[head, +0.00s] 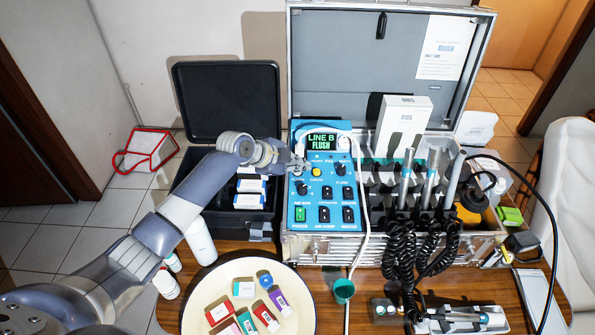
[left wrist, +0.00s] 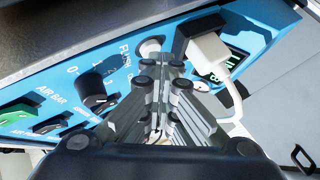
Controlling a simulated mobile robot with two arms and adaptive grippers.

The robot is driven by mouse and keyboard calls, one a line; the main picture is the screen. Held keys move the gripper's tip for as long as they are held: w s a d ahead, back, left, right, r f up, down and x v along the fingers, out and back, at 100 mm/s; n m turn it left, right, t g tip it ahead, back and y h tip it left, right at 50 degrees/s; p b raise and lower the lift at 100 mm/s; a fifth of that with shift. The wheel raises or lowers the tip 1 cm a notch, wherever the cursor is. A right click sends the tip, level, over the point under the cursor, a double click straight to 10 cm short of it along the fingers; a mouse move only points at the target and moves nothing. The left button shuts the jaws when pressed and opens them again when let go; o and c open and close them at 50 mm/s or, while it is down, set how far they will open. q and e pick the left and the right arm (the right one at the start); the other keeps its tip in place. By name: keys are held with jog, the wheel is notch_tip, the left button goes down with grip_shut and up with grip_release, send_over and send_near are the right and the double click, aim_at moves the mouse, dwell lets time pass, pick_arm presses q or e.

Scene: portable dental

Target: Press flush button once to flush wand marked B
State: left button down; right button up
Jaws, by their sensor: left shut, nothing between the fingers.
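The blue control panel (head: 297,218) stands in the open metal case. Its small display (head: 321,141) reads "LINE B FLUSH" in green. My left gripper (head: 299,166) is shut and empty at the panel's upper left edge. In the left wrist view my closed fingers (left wrist: 160,135) are over the panel, and a pale round button (left wrist: 151,48) beside the word FLUSH shows just past them. I cannot tell whether the fingertips touch the panel. A black selector knob (left wrist: 97,92) sits left of the fingers. Several corded wands (head: 430,178) stand right of the panel; their marks are unreadable.
A round cream tray (head: 302,286) with small coloured boxes is in front on the wooden table. An open black case (head: 225,90) stands left, behind my left arm.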

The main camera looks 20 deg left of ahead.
dwell(0.4)
pick_arm(q)
jog(key=shift+r+p, duration=0.65)
jog(key=shift+r, duration=0.1)
jog(key=shift+r, duration=0.1)
jog(key=shift+r, duration=0.2)
jog(key=r+p, duration=0.3)
jog(key=r, duration=0.1)
jog(key=shift+s+r+p, duration=0.2)
jog(key=shift+p, duration=0.2)
